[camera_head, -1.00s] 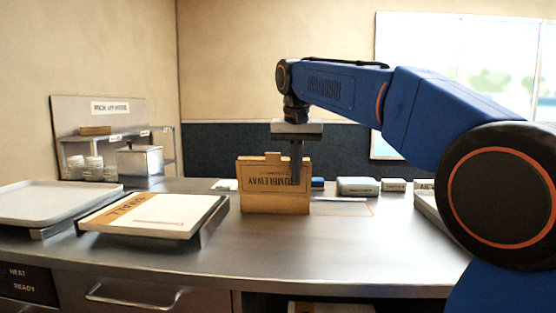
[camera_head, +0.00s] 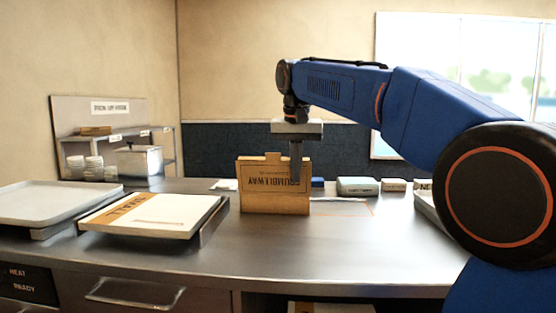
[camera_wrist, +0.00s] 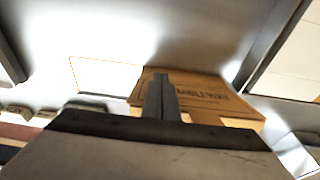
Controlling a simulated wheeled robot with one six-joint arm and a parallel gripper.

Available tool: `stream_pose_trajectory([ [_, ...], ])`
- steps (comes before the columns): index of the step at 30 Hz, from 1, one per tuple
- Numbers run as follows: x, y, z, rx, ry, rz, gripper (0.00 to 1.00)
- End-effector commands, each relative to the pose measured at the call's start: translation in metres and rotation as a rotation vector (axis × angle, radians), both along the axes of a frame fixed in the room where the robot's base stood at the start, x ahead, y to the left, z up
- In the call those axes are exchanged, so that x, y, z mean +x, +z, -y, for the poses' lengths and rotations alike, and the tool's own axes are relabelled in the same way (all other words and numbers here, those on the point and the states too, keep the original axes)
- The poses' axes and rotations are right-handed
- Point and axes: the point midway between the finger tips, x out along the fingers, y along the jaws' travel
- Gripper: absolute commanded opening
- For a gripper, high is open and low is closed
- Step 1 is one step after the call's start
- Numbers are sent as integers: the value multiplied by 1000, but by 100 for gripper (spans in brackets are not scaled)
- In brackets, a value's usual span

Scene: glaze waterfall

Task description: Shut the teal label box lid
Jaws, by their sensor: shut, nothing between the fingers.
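A brown cardboard box (camera_head: 262,203) stands on the steel counter, with its tabbed lid panel (camera_head: 262,172) raised and its dark lettering upside down in the head view. No teal label is visible on it. The panel also shows in the wrist view (camera_wrist: 205,92). My gripper (camera_head: 296,182) is shut and empty, pointing down, its fingers overlapping the panel's right part in the head view. In the wrist view its fingertips (camera_wrist: 161,78) overlap the panel; I cannot tell whether they touch it.
A white board marked SMALL (camera_head: 155,214) and a pale tray (camera_head: 55,203) lie to the left. A small cream box (camera_head: 394,185) is right of the teal one. A flat outlined patch (camera_head: 342,207) lies beside the cardboard box. The front counter is clear.

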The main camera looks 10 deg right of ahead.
Motion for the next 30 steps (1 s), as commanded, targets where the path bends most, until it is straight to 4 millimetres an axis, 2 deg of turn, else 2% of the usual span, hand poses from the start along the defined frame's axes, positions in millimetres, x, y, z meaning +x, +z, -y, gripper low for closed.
stream_pose_trajectory([
  [30,39,0,13,0,0,-1,0],
])
